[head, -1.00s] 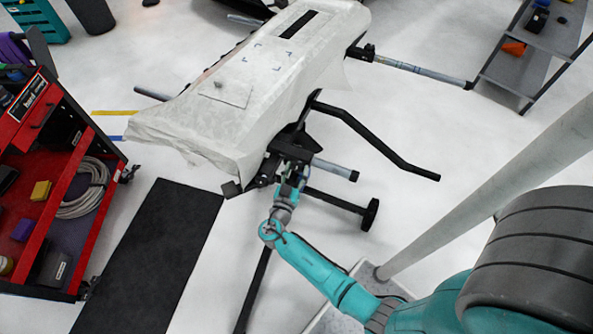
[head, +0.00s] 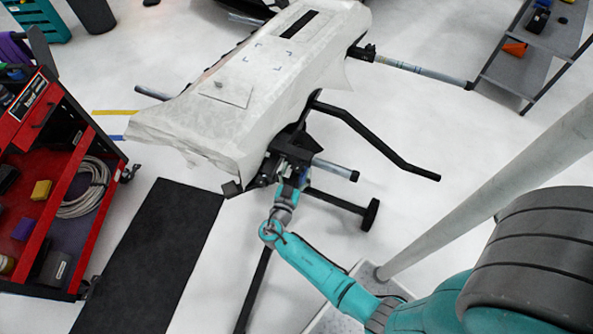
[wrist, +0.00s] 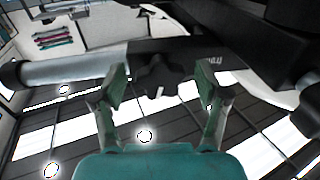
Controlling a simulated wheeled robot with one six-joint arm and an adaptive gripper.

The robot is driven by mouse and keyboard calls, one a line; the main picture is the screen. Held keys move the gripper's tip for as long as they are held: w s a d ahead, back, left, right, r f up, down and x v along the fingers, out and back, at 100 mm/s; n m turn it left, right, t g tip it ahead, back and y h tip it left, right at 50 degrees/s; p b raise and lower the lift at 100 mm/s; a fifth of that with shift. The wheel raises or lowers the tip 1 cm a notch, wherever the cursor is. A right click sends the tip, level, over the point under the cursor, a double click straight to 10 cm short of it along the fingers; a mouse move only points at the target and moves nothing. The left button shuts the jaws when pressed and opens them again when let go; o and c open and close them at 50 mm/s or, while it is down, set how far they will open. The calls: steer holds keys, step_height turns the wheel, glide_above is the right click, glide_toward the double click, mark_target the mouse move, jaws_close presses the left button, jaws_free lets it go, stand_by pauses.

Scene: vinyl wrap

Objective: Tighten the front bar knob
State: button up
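A black lobed knob (wrist: 160,75) shows in the wrist view, under a dark bar clamp on the stand. My gripper (wrist: 168,80) is open, with one finger on each side of the knob and a visible gap to both. In the head view my gripper (head: 291,178) is at the near end of the covered stand, and the knob is hidden there. A grey bar (head: 335,170) sticks out to the right of the clamp. The same bar seems to show at the left in the wrist view (wrist: 70,70).
A white-covered body (head: 235,90) lies on the stand. A bent black arm (head: 375,140) and a black foot bar (head: 338,201) stick out to the right. A red tool cart (head: 85,115) stands left, beside a black mat (head: 155,255). A grey shelf (head: 520,70) is at upper right.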

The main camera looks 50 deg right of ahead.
steer(key=v, duration=1.2)
stand_by(0.7)
